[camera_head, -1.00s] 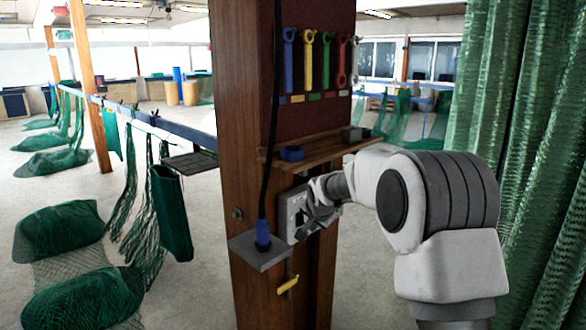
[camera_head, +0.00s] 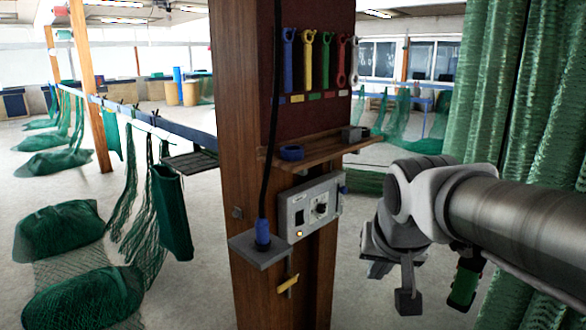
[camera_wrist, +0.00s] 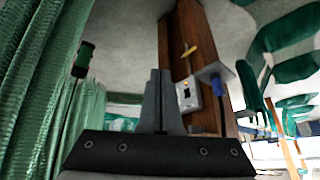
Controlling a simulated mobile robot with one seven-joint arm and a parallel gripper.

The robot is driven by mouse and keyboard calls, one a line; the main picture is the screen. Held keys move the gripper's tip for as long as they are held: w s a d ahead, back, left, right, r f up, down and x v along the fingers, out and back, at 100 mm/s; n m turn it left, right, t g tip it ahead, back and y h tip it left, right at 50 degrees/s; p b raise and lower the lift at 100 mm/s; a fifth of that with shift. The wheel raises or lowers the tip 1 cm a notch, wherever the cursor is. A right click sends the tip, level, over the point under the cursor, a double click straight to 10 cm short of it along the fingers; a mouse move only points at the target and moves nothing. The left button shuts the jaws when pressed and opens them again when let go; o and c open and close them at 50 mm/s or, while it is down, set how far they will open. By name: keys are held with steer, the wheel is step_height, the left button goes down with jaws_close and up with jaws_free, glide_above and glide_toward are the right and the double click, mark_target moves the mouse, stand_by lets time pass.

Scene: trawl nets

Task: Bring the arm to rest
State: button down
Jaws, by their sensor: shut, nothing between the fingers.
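My gripper (camera_head: 380,265) hangs to the right of the wooden post (camera_head: 243,150) in the head view, apart from it and in front of the green net curtain's left side. In the wrist view my gripper (camera_wrist: 160,90) has its two fingers together with nothing between them. The grey control box (camera_head: 312,208) on the post shows a knob, a dark display and a small lit yellow light. It also shows in the wrist view (camera_wrist: 187,95), to the right of the fingers and clear of them.
A green net curtain (camera_head: 500,120) hangs close by my arm at the right. The post carries a wooden shelf (camera_head: 325,148), a small bracket with a blue plug (camera_head: 262,235) and a yellow hook (camera_head: 288,284). Green nets (camera_head: 85,290) lie on the floor at left.

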steer(key=s+f+n, duration=0.2)
steer(key=s+f, duration=0.1)
steer(key=s, duration=0.9)
steer(key=shift+s+d+f+g, duration=0.3)
steer(key=shift+s+d+g, duration=0.05)
steer(key=shift+g, duration=0.05)
